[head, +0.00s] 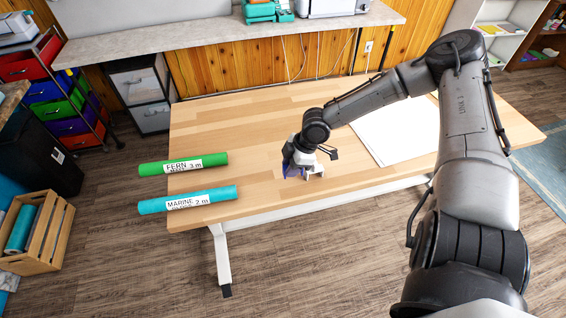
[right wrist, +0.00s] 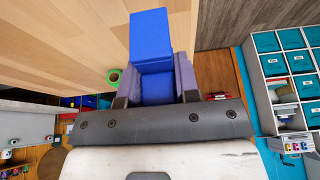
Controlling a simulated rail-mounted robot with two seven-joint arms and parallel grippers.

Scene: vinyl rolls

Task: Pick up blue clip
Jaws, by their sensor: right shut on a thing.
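The blue clip (right wrist: 151,42) is between the fingers of my right gripper (right wrist: 156,85) in the right wrist view. The fingers are shut on it from both sides. In the head view my right gripper (head: 299,168) is low over the wooden table, near its front edge, and the clip (head: 287,160) shows as a small blue patch beside it. I cannot tell whether the clip touches the table. My left gripper is not in view.
A green FERN roll (head: 184,164) and a teal MARINE roll (head: 187,200) lie at the table's left end and stick out past its edge. A white sheet (head: 396,135) lies right of the gripper. The table (head: 240,120) is clear behind the gripper.

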